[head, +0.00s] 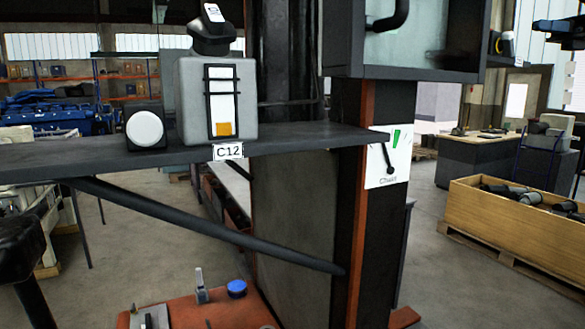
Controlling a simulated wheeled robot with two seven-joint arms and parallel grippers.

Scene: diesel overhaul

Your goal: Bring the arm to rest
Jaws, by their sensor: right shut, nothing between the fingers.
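My right gripper is hard to pick out in the head view, and its fingertips do not show clearly. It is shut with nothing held. A dark, blocky form stands cut off at the lower left edge; I cannot tell whether it is part of me. My left gripper is not in view. No object of the task shows in a hand.
A dark shelf (300,143) marked C12 crosses the view, holding a grey box (187,100) and a round white-faced item (145,129). A dark cabinet (425,73) hangs by the post. An orange base (240,312) lies below. A wooden crate (500,217) stands right.

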